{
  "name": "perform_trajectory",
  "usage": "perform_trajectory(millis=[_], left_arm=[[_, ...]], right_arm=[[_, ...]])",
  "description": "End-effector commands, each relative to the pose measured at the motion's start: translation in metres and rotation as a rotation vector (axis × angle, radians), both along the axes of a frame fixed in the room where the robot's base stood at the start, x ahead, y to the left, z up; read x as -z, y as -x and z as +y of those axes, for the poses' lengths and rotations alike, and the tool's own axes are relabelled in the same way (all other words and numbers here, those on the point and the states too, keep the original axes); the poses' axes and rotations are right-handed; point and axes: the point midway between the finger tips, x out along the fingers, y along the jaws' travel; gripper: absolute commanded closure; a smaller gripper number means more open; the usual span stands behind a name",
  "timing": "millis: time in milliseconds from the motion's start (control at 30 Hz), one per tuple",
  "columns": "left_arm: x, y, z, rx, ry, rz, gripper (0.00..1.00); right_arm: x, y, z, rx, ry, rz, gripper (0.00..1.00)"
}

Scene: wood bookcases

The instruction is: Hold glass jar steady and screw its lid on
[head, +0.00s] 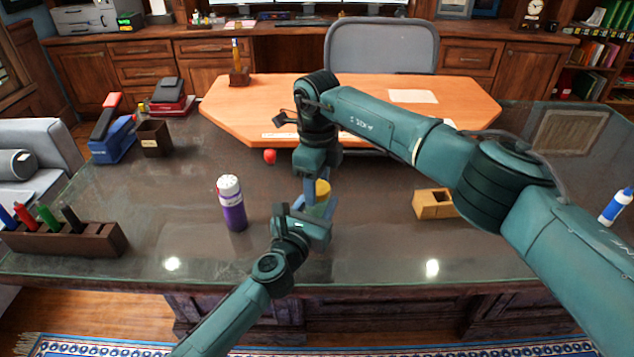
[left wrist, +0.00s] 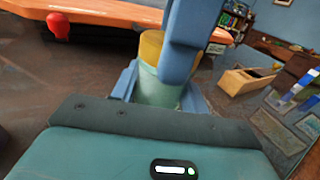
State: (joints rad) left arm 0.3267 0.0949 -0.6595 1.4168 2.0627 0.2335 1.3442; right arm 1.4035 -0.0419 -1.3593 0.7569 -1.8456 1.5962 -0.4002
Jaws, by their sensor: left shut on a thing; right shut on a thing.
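The glass jar is pale green and stands upright in the left wrist view (left wrist: 156,90), with its yellow lid (left wrist: 151,46) at the top. The lid also shows in the head view (head: 322,188), while most of the jar is hidden by my grippers there. My left gripper (head: 318,211) is shut on the jar, one finger visible on either side of it. My right gripper (head: 312,184) comes down from above and is shut on the lid. Its blue finger covers the lid's right side in the left wrist view. I cannot tell how the threads sit.
A purple bottle with a white cap (head: 232,203) stands left of the grippers. A wooden box (head: 433,204) lies to the right. A red ball (head: 270,156) sits behind. A marker rack (head: 62,238) is at the far left. The front desk between these is mostly clear.

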Motion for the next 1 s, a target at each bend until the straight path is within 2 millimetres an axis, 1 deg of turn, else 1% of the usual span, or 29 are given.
perform_trajectory(millis=[33, 100, 167, 300, 467, 500, 767, 1000], left_arm=[[0.0002, 0.0, 0.0, 0.0, 0.0, 0.0, 1.0], [0.0002, 0.0, 0.0, 0.0, 0.0, 0.001, 1.0], [0.0002, 0.0, 0.0, 0.0, 0.0, 0.001, 1.0], [0.0002, 0.0, 0.0001, 0.0, 0.0, 0.001, 1.0], [0.0003, 0.0, 0.0001, 0.0, 0.0, 0.001, 1.0], [0.0003, 0.0, 0.0001, 0.0, 0.0, 0.001, 1.0], [0.0002, 0.0, 0.0001, 0.0, 0.0, 0.001, 1.0], [0.0002, 0.0, 0.0001, 0.0, 0.0, 0.001, 1.0]], right_arm=[[-0.0002, 0.0001, 0.0002, 0.0, 0.0, 0.0, 0.76], [-0.0002, 0.0001, 0.0002, 0.0, 0.0, 0.0, 0.8], [-0.0002, 0.0001, 0.0002, 0.014, 0.0, 0.0, 0.8], [-0.0002, 0.0002, 0.0001, 0.162, 0.0, 0.001, 0.8], [-0.0001, 0.0002, 0.0002, 0.162, -0.001, 0.001, 0.8], [-0.0001, 0.0002, 0.0002, 0.162, -0.001, 0.001, 0.49], [0.0, 0.0002, 0.0002, 0.161, -0.001, 0.001, 0.28], [-0.0005, 0.0001, 0.0002, 0.161, 0.0, 0.0, 0.27]])
